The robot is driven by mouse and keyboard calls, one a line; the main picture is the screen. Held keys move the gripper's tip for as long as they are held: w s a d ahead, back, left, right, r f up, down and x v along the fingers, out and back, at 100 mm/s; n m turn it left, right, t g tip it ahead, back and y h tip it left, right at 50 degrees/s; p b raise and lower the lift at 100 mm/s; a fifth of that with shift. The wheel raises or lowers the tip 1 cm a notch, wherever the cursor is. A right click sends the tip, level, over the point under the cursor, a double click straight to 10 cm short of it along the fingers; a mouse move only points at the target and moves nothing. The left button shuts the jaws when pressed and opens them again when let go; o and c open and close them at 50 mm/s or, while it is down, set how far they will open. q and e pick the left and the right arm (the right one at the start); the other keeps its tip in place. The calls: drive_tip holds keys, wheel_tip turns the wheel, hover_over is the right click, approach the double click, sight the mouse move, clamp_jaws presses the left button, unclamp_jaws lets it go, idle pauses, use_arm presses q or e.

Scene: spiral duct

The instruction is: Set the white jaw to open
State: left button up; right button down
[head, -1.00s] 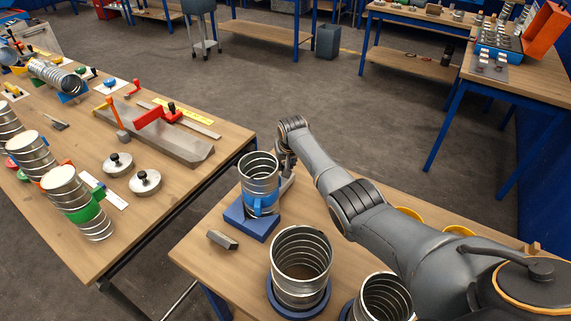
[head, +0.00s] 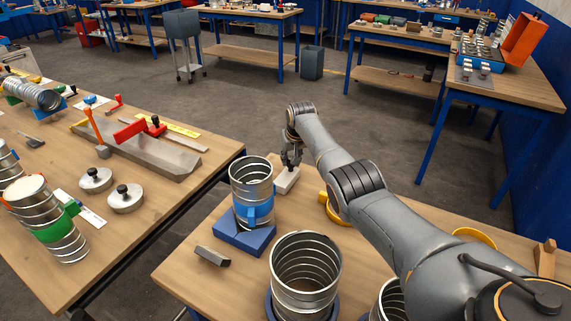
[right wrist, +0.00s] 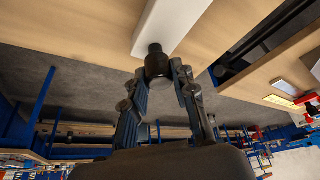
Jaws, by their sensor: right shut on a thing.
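The white jaw is a pale block (head: 287,179) on the near table, just behind and right of the upright duct piece with a blue clamp. In the right wrist view it is a long white bar (right wrist: 172,24) with a dark round knob (right wrist: 158,66) at its near end. My right gripper (head: 291,162) is over the block, fingers pointing down. In the right wrist view its fingers (right wrist: 160,75) close around the knob. The arm hides part of the table beside it. My left gripper is not in view.
The spiral duct piece (head: 251,183) stands on a blue base (head: 244,238). A wider duct (head: 305,270) stands in front, and a small grey block (head: 212,256) lies at left. A yellow ring (head: 334,210) lies by my arm. Another table (head: 50,235) stands left across a gap.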

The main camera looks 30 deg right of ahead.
drive_tip(key=shift+d+r, duration=0.15)
drive_tip(key=shift+d, duration=0.05)
drive_tip(key=c, duration=1.2)
unclamp_jaws()
drive_tip(key=shift+w, duration=0.1)
drive_tip(key=shift+o, duration=0.7)
drive_tip(key=shift+f, duration=0.2)
drive_tip(key=shift+r, duration=0.15)
drive_tip(key=v, duration=1.1)
drive_tip(key=shift+s+r, duration=0.25)
drive_tip(key=shift+r, duration=0.05)
